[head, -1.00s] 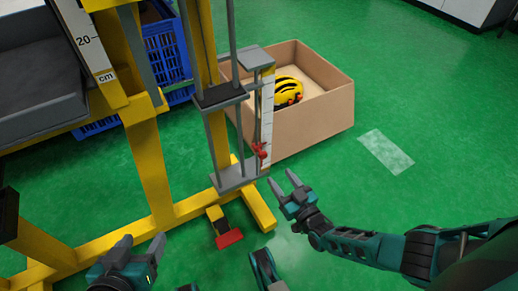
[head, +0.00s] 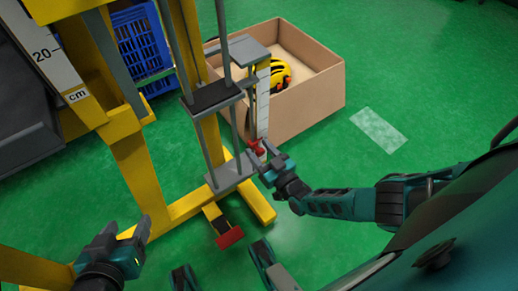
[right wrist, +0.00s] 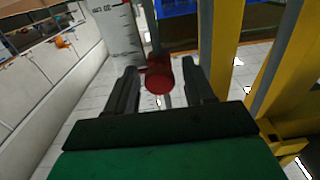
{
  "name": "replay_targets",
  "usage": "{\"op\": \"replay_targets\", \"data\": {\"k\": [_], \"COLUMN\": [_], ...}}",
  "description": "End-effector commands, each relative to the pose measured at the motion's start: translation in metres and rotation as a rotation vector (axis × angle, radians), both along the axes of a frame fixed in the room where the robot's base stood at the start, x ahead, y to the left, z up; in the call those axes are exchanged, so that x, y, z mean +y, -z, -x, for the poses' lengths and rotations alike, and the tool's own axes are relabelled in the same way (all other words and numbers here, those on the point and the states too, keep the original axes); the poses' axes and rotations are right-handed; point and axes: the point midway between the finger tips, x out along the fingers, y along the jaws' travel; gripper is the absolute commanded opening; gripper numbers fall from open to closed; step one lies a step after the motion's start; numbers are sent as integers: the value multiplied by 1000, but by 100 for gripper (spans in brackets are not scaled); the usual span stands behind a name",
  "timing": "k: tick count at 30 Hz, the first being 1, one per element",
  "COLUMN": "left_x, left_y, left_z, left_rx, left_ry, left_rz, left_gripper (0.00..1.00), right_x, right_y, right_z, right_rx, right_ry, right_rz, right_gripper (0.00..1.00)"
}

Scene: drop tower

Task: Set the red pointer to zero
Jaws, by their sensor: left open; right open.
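The red pointer (head: 257,147) sits low on the white vertical scale (head: 263,105) of the drop tower in the head view. In the right wrist view the red pointer (right wrist: 159,76) shows as a red knob between the two fingers, with the scale (right wrist: 121,30) behind it to the left. My right gripper (head: 262,161) is open at the pointer, its fingers (right wrist: 160,88) on either side of the knob; I cannot tell whether they touch it. My left gripper (head: 125,235) is open and empty at the lower left, away from the pointer. The scale's zero mark is not readable.
A cardboard box (head: 310,108) with a yellow helmet (head: 280,75) stands behind the scale. The yellow frame (head: 145,170) and grey guide rods are close to the left. A red-ended pedal (head: 230,238) is low on the frame.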

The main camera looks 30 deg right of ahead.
Motion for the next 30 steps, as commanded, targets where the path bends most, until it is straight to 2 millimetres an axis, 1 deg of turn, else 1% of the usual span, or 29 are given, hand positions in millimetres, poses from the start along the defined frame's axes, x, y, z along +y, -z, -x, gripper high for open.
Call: {"op": "replay_targets", "data": {"k": [2,12,18,19,26,30], "left_x": [0,0,0,0,0,0], "left_y": [1,5,5,5,4,1], "left_z": [1,7,7,7,6,4], "left_rx": [2,19,19,19,16,9], "left_ry": [0,0,1,1,0,0], "left_rz": [-1,0,-1,-1,0,0], "left_gripper": [63,63,63,63,63,63], "right_x": [0,0,0,0,0,0], "right_y": [0,0,0,0,0,-3], "right_z": [0,0,0,0,0,0], "right_rx": [0,0,0,0,0,0], "right_ry": [0,0,0,0,0,0], "right_rz": [0,0,-1,-1,0,-1], "right_gripper": [53,21,2,0,0,0]}}
